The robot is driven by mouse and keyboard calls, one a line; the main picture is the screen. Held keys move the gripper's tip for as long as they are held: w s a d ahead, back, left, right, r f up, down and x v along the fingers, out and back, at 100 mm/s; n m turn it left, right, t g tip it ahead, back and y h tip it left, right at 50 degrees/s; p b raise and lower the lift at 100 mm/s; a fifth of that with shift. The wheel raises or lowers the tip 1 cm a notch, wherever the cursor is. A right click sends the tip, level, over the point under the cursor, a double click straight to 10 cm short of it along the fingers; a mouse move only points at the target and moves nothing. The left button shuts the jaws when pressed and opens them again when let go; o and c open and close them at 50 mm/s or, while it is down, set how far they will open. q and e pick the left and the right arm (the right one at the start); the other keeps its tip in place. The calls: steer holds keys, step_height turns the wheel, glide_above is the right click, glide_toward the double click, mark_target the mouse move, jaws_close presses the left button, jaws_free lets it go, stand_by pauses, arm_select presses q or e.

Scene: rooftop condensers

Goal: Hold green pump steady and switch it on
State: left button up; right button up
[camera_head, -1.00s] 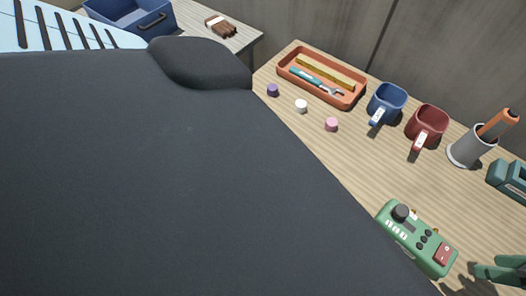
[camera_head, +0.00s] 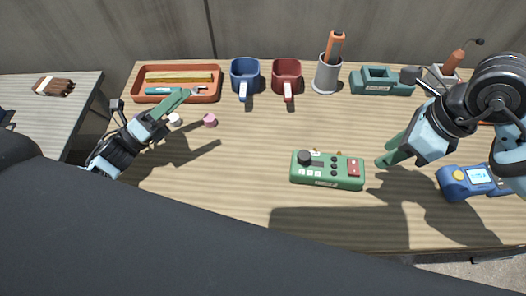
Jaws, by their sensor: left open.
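The green pump (camera_head: 327,170) lies on the wooden table, right of the middle. It has a black knob at its left end, small dark and white buttons, and a red switch at its right end. My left gripper (camera_head: 178,103) is open near the orange tray, well left of the pump and apart from it. My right gripper (camera_head: 388,157) is just right of the pump's red-switch end. Its green fingers point towards the pump with a small gap between. Their spacing is hard to make out.
An orange tray (camera_head: 139,84) holds a wrench and a yellow bar. Behind the pump stand a blue mug (camera_head: 245,75), a red mug (camera_head: 287,75), a grey cup (camera_head: 326,75) and a teal holder (camera_head: 383,82). A blue meter (camera_head: 458,184) lies right. A pink cap (camera_head: 210,120) lies left.

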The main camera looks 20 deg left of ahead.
arm_select(q)
steer(key=s+d+f+m+g+h, duration=0.2)
steer(key=d+f+m+g+h, duration=0.1)
steer(key=d+m+g, duration=0.95)
steer(key=m+g+y, duration=0.3)
steer(key=m, duration=0.1)
glide_toward(301, 165)
steer(key=shift+w+d+t, duration=0.25)
steer(key=shift+w+d, duration=0.2)
steer(key=shift+d, duration=0.25)
steer(key=shift+d+f+m+y, duration=0.45)
steer(key=shift+f+m+y, duration=0.2)
steer(key=shift+m+y, duration=0.15)
steer(key=shift+x, duration=3.9)
